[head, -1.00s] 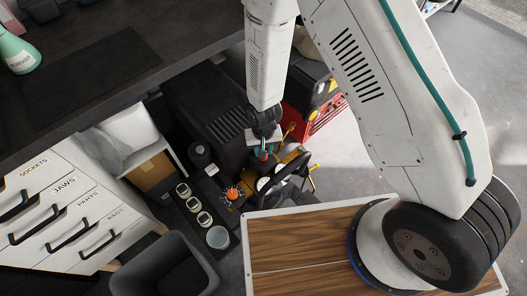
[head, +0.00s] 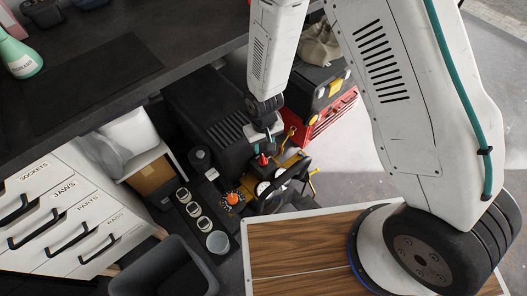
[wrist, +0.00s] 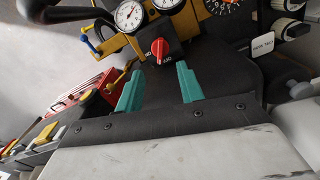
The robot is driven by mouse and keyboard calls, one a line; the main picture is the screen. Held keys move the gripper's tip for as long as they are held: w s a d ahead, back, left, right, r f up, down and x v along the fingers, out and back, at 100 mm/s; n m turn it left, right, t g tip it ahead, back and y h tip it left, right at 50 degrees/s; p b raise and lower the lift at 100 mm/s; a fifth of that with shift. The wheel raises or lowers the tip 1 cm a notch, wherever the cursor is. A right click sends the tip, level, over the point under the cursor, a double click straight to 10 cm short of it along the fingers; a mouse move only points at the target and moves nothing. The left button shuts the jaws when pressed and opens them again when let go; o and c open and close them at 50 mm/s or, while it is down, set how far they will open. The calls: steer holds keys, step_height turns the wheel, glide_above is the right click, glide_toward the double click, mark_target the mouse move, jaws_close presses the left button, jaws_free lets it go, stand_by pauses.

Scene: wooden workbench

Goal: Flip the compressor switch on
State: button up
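The compressor switch is a red knob (wrist: 159,48) on a dark box, on a yellow-framed machine with dials, the compressor (head: 292,158). The same red knob (head: 263,160) is small in the head view. White lettering flanks it, too small to read surely. Which way it is set, I cannot tell. My gripper (wrist: 160,86) is open, with its two teal fingers apart and nothing between them. In the head view my gripper (head: 268,141) is just above the knob, apart from it. The wrist view shows the knob ahead of the gap between the fingers.
White gauges (wrist: 129,15) and a black handle (wrist: 62,14) are close by. An orange dial (head: 232,198) and several round knobs are left of the switch. A red toolbox (head: 330,117) stands behind right. The dark bench (head: 110,70) overhangs at left.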

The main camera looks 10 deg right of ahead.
mark_target(263, 158)
steer(key=shift+n, duration=0.5)
steer(key=shift+f, duration=0.35)
step_height(263, 158, down, 7)
steer(key=shift+f, duration=0.1)
